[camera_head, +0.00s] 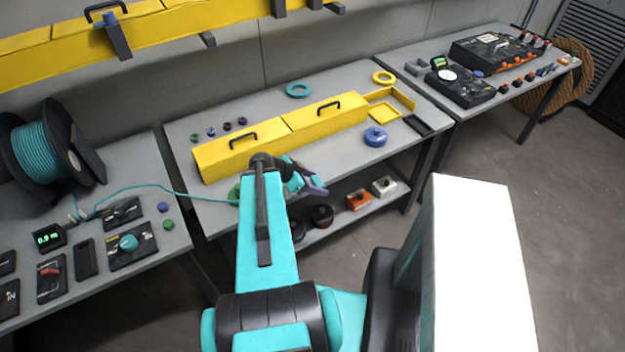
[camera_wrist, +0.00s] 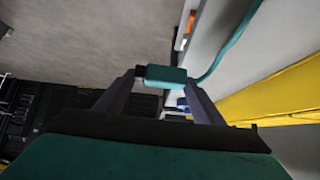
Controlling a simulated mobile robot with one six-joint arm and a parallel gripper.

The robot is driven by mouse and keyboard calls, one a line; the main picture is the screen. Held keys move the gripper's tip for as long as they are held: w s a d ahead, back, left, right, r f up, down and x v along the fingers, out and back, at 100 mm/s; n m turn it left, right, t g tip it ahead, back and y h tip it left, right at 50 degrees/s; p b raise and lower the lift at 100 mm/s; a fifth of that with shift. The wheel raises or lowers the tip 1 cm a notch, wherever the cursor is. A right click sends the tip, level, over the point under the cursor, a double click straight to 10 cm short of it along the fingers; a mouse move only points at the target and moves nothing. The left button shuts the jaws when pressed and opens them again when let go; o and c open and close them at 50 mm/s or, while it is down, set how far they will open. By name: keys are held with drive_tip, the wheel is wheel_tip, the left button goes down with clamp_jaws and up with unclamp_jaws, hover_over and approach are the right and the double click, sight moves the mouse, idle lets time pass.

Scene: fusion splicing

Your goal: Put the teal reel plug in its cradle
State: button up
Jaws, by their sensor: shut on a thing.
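My gripper (camera_wrist: 163,85) is shut on the teal reel plug (camera_wrist: 166,74), a small teal block between the two fingers, with a teal cable (camera_wrist: 232,45) leading off it. In the head view my gripper (camera_head: 314,187) is at the front edge of the middle table, in front of the yellow boxes; the plug is hidden or too small to tell there. The cable runs from the teal reel (camera_head: 42,152) on the left table towards my arm. I cannot tell which thing is the plug's cradle.
The middle table (camera_head: 347,80) carries long yellow boxes (camera_head: 240,155), a blue round part (camera_head: 375,137) and small coloured caps. The left table holds black panels and a green display (camera_head: 48,237). A yellow raceway (camera_head: 150,28) hangs above. Floor is clear at the right.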

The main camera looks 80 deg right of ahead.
drive_tip(key=shift+s, duration=0.1)
idle(0.6)
